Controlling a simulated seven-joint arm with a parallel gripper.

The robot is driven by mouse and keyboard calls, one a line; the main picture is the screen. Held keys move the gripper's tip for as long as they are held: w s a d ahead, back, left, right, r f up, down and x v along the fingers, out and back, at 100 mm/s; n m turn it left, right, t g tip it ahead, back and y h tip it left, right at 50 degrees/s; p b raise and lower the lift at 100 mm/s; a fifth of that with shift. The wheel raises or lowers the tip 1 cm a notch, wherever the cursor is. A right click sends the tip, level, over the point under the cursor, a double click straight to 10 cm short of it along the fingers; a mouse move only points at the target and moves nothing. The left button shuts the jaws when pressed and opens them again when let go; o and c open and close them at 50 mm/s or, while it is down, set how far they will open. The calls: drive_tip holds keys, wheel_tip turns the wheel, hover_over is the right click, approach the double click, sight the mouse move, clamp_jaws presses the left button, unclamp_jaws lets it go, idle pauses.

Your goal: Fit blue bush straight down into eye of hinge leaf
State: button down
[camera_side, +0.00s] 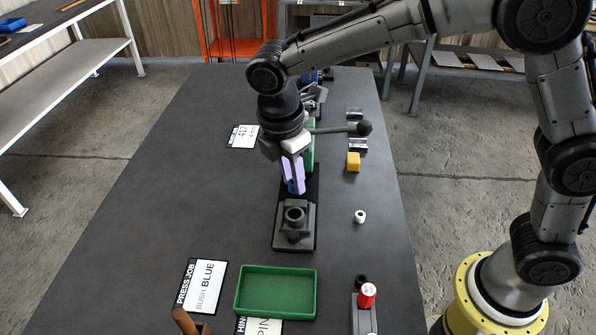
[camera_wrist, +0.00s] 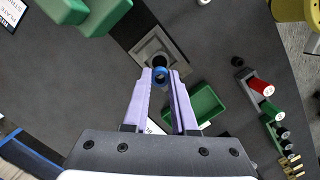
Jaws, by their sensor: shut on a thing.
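My gripper (camera_side: 294,188) has lavender fingers and is shut on the blue bush (camera_wrist: 160,75), which sits between the fingertips in the wrist view. In the side view only a little blue shows at the fingertips. The grey hinge leaf (camera_side: 283,240) lies on a dark base, with its round eye (camera_side: 294,214) facing up. My fingertips are above and behind the eye in the side view, with the bush apart from it. In the wrist view the dark eye (camera_wrist: 159,60) is just beyond the bush, partly covered by it.
A green press (camera_side: 309,157) with a ball-ended lever (camera_side: 345,129) stands close behind my gripper. A yellow block (camera_side: 353,162), a white bush (camera_side: 360,216) and a red cylinder (camera_side: 367,294) are to the right. A green tray (camera_side: 276,316) and a "BUSH BLUE" card (camera_side: 202,287) lie in front.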

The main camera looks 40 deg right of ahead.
sight(292, 191)
drive_tip(key=shift+f, duration=0.1)
drive_tip(key=shift+f, duration=2.8)
drive_tip(key=shift+f, duration=0.75)
drive_tip(key=shift+r, duration=0.4)
drive_tip(key=shift+f, duration=0.5)
idle(1.3)
drive_tip(key=shift+r, duration=0.15)
drive_tip(key=shift+r, duration=0.35)
drive_tip(key=shift+f, duration=0.1)
idle(1.6)
